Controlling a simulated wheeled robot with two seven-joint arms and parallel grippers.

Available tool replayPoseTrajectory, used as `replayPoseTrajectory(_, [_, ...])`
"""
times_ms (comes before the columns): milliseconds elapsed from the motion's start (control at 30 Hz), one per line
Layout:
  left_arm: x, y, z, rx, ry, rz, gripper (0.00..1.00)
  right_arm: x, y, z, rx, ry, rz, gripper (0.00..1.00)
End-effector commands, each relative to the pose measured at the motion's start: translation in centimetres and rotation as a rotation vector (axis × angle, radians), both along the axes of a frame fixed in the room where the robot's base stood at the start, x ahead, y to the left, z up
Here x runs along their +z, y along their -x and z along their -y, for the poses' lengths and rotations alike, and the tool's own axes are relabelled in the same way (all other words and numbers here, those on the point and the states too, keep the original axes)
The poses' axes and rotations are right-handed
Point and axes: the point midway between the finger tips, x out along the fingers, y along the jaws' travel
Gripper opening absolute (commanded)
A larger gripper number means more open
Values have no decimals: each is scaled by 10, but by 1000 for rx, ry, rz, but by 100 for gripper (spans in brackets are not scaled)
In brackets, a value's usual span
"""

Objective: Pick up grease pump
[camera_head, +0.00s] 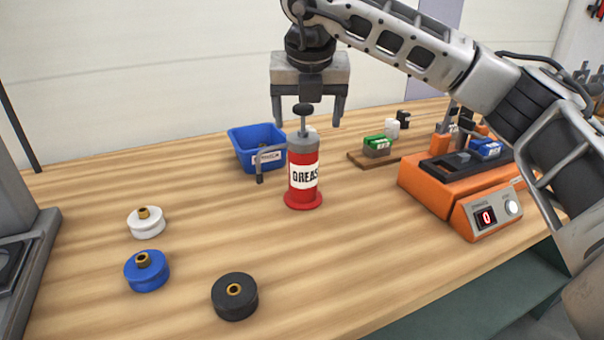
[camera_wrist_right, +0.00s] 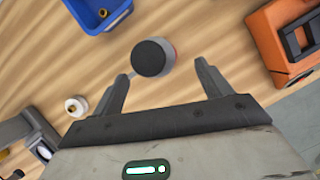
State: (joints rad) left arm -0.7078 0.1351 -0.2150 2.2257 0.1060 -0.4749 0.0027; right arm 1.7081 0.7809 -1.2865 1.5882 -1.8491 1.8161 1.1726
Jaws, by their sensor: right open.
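The grease pump (camera_head: 303,177) stands upright on the wooden table, a red cylinder with a grey top, a black knob and a side spout. My right gripper (camera_head: 308,116) is open and points down above it, its fingers on either side of the knob and apart from it. In the right wrist view the pump's round black knob (camera_wrist_right: 149,58) lies just ahead of and between the open fingertips (camera_wrist_right: 163,75). The knob hides most of the red body there. My left gripper is not in view.
A blue bin (camera_head: 257,146) stands close behind the pump. White (camera_head: 146,223), blue (camera_head: 147,271) and black (camera_head: 235,297) spools lie at front left. An orange device (camera_head: 459,183) with a display stands at right, near a wooden board (camera_head: 371,160) with small items.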

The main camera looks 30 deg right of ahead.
Motion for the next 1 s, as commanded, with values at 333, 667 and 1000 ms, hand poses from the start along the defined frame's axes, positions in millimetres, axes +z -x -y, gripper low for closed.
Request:
replayPoseTrajectory(333, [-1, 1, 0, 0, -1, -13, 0, -37, -24, 4, 0, 1, -4, 77])
replayPoseTrajectory(667, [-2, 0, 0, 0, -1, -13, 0, -46, -27, 6, 1, -1, -1, 77])
replayPoseTrajectory(1000, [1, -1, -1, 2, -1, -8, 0, -45, -27, 6, 0, -1, 0, 0])
